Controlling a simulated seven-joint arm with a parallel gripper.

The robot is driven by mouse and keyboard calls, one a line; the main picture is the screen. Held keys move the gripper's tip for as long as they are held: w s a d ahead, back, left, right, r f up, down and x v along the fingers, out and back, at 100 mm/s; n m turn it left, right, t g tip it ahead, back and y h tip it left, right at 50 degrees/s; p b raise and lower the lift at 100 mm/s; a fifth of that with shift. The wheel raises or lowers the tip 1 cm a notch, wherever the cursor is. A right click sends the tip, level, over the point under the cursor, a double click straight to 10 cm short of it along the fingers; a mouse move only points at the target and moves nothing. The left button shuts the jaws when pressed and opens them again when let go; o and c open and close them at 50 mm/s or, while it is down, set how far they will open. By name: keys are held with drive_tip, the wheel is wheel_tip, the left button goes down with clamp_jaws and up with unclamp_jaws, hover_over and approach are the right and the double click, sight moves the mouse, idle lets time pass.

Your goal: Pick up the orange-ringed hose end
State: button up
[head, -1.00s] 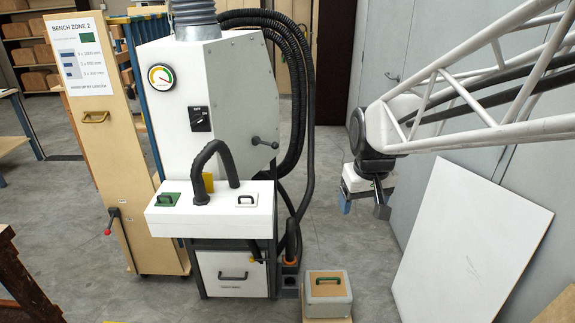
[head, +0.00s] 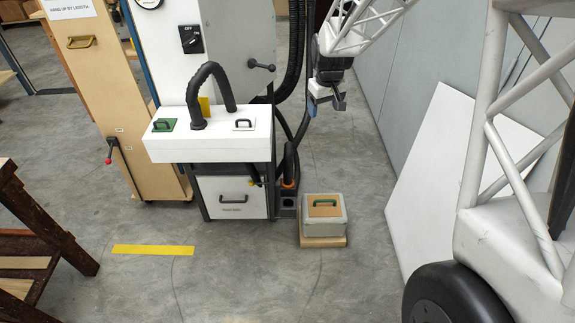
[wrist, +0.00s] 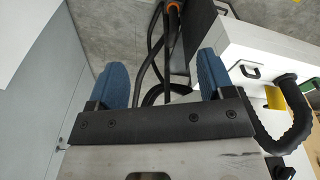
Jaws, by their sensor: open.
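The orange-ringed hose end (head: 289,184) is upright in a dark holder low beside the white machine. Its black hose rises from the ring. My gripper (head: 325,106) is open and empty, with blue finger pads. It is above and to the right of the hose end in the head view, apart from it. In the wrist view my gripper (wrist: 163,60) has black hoses showing beyond the gap between its fingers.
The white machine (head: 232,200) with a thick black looped hose (head: 192,95) stands left of the holder. A grey box with a green handle (head: 323,226) sits to the right. A white panel (head: 440,190) leans on the grey wall. Front floor is largely clear, with yellow tape (head: 153,250).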

drive_tip(key=w+a+f+n, duration=0.1)
drive_tip(key=w+a+f, duration=0.2)
drive_tip(key=w+f, duration=0.7)
drive_tip(key=n+g, duration=0.1)
drive_tip(key=n, duration=0.2)
hover_over(288, 169)
wheel_tip(288, 169, down, 32)
drive_tip(key=shift+s+f, duration=0.15)
drive_tip(key=shift+f, duration=0.05)
drive_tip(key=shift+a+f, duration=0.15)
drive_tip(key=shift+f, duration=0.35)
drive_tip(key=shift+f, duration=0.1)
drive_tip(key=shift+f, duration=1.2)
drive_tip(key=shift+f, duration=0.1)
drive_tip(key=shift+f, duration=2.5)
